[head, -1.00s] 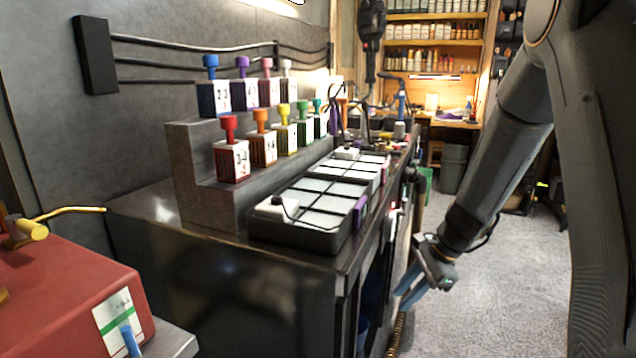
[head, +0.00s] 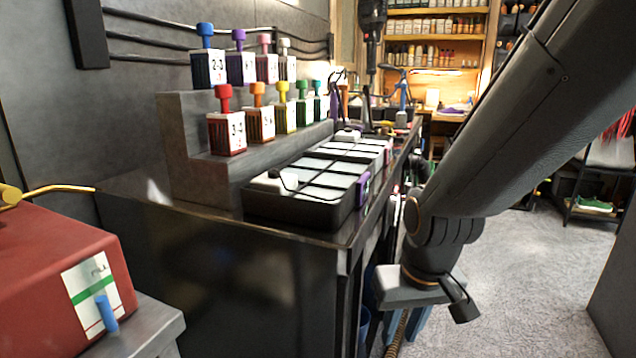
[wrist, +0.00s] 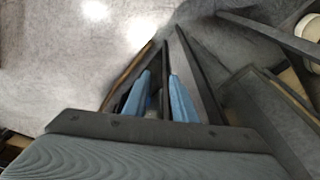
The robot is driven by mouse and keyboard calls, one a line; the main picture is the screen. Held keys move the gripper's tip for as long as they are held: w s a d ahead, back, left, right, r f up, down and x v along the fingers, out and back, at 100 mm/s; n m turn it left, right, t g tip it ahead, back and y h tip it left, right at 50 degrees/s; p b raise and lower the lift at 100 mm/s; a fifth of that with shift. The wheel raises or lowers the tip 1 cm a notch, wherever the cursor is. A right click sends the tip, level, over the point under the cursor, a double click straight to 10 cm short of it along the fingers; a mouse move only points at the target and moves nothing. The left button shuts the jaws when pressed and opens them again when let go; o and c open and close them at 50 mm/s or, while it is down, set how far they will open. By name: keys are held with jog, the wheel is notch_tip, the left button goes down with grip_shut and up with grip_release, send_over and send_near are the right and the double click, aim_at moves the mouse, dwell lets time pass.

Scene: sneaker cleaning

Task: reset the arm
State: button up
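My arm crosses the right side of the head view, over the floor to the right of the dark workbench (head: 215,270). My gripper (head: 402,330) hangs below the wrist, close to the bench's right side, with its blue fingers pointing down. In the wrist view, the two blue fingers of my gripper (wrist: 158,78) stand apart with a gap between them. I see nothing held in the gap.
Black trays (head: 300,212) and a grey stepped stand (head: 205,180) with several colour-topped bottles sit on the bench. A red box (head: 50,270) stands front left. Grey floor (head: 520,290) is clear to the right. Shelves (head: 435,25) stand behind.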

jog(key=s+a+f+n+g+y+b, duration=0.1)
jog(key=s+a+f+n+b, duration=0.25)
jog(key=a+f+b, duration=0.65)
jog(key=s+a+f+n+g+b, duration=0.15)
jog(key=s+a+f+b, duration=0.4)
jog(key=b, duration=0.75)
jog(key=d+r+m+p, duration=0.2)
jog(key=d+r+p, duration=0.4)
jog(key=r+p, duration=0.3)
jog(key=d+r+m+h+p, duration=0.1)
jog(key=d+r+p, duration=0.6)
jog(key=p, duration=0.9)
jog(key=w+d+r+m+p, duration=0.1)
jog(key=d+r+m+p, duration=0.2)
jog(key=d+r+p, duration=0.4)
notch_tip(320, 180, up, 4)
jog(key=p, duration=0.6)
jog(key=shift+d+m, duration=0.25)
jog(key=shift+m, duration=0.05)
jog(key=shift+a, duration=0.1)
